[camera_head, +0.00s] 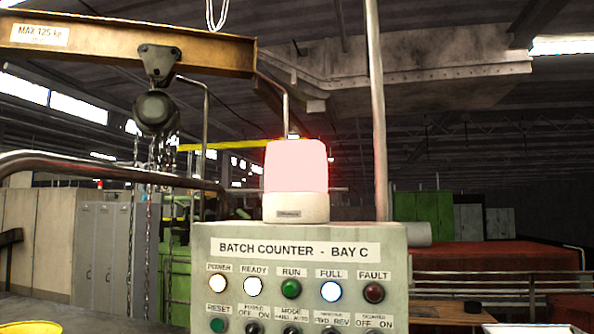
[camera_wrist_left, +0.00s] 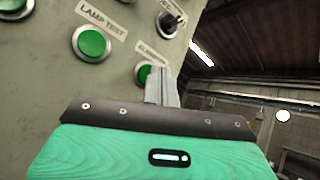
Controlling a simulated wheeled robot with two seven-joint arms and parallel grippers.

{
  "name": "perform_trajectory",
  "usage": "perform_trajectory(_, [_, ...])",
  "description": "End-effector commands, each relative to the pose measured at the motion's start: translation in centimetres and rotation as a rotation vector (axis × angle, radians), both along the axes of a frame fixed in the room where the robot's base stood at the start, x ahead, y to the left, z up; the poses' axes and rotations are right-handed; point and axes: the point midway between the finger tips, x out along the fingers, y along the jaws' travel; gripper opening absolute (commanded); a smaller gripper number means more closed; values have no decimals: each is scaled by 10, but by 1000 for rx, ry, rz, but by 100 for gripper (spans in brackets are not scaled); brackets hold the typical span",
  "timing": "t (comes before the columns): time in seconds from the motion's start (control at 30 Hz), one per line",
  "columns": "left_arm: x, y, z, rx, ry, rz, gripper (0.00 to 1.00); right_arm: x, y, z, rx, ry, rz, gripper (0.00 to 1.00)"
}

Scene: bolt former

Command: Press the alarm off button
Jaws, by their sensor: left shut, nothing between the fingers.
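The grey-green control panel (camera_head: 400,262), labelled "BATCH COUNTER - BAY C", stands in the head view with a red beacon (camera_head: 296,178) glowing on top. In the left wrist view my left gripper (camera_wrist_left: 163,82) is shut and empty, its fingertips close to the panel face. A green button (camera_wrist_left: 143,73) sits just beside the fingertips, partly hidden by them; its label is too blurred to read. Another green button (camera_wrist_left: 91,43) is marked "LAMP TEST". I cannot read an alarm off label, and I cannot tell whether the fingertips touch the panel. My right gripper is not in view.
A selector switch (camera_wrist_left: 172,25) is above the fingertips, and another green button (camera_wrist_left: 12,6) is at the top left. The panel's upper row has several lamps, with the blue-white FULL lamp (camera_head: 331,291) lit. A hoist (camera_head: 156,100) with chains hangs left of the panel.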

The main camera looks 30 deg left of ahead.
Motion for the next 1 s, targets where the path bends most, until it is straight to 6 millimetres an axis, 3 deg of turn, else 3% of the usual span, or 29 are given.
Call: perform_trajectory(1.0, [8,3,0,0,0,0,0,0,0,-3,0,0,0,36])
